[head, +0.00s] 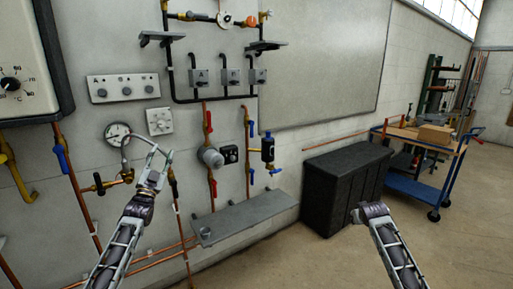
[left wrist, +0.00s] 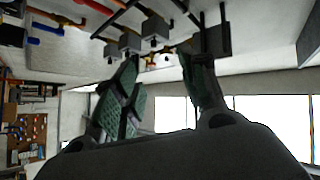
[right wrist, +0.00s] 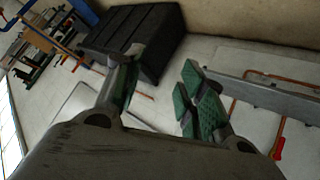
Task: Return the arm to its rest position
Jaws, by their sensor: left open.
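My left gripper (head: 153,148) is raised in front of the wall, just right of a round pressure gauge (head: 117,134) in the head view. Its fingers are apart with nothing between them; the left wrist view shows the two green-padded fingers (left wrist: 160,75) spread. My right arm comes in at the lower right of the head view, and its gripper (head: 370,211) is over the floor in front of the black chest. In the right wrist view its two green-padded fingers (right wrist: 160,85) are apart and empty.
A grey shelf (head: 243,217) juts from the wall between my arms. A black chest (head: 345,185) stands behind my right gripper. A blue cart (head: 415,188) is at the right. Pipes, valves and switch boxes (head: 230,77) line the wall. The floor at right is clear.

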